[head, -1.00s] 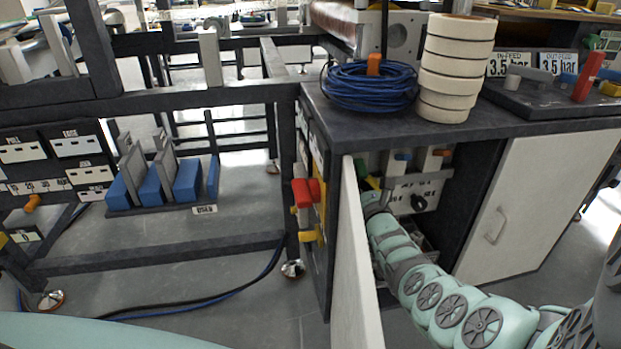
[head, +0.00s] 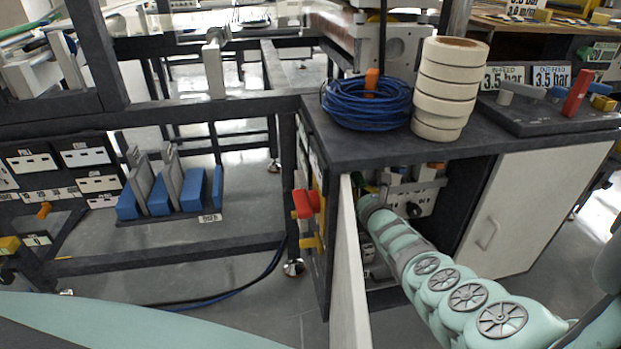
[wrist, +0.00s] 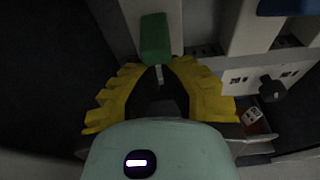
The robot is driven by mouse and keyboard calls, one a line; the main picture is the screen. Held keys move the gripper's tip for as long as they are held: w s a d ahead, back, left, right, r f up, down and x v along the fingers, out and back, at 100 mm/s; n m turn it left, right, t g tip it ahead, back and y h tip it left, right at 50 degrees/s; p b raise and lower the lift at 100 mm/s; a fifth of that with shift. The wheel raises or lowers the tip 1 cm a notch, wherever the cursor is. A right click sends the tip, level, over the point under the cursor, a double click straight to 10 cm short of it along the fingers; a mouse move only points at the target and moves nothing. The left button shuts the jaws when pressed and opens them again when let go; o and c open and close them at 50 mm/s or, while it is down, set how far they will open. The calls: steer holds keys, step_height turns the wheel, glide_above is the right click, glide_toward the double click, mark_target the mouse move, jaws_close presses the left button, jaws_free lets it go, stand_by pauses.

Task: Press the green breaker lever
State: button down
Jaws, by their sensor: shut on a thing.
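The green breaker lever (wrist: 155,38) stands at the top centre of the wrist view, on a pale breaker body inside the dark cabinet. My gripper (wrist: 158,70) has yellow ridged fingers that close together at the lever's lower end. It is shut on the lever, though the exact contact is dim. In the head view my arm reaches into the open cabinet, and the cabinet's door edge and dark interior hide most of the gripper and lever.
The open white cabinet door (head: 349,270) stands close left of my arm. The cabinet top (head: 390,150) is just above, with a blue cable coil (head: 365,103) and white rolls (head: 447,90). A black knob (wrist: 272,90) is on a panel right of the fingers.

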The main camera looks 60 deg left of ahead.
steer(key=shift+s+r+p, duration=0.2)
steer(key=shift+r+p, duration=0.15)
steer(key=shift+d+r+p, duration=0.3)
steer(key=shift+r+p, duration=0.4)
steer(key=shift+p, duration=0.15)
step_height(320, 180, down, 4)
steer(key=d+b, duration=0.1)
steer(key=b, duration=0.1)
steer(key=s+d+r+p, duration=0.3)
steer(key=d+r+p, duration=0.3)
steer(key=p, duration=0.5)
steer(key=shift+p+v, duration=0.35)
steer(key=shift+v, duration=0.45)
steer(key=shift+r, duration=0.1)
steer(key=shift+w+d, duration=0.1)
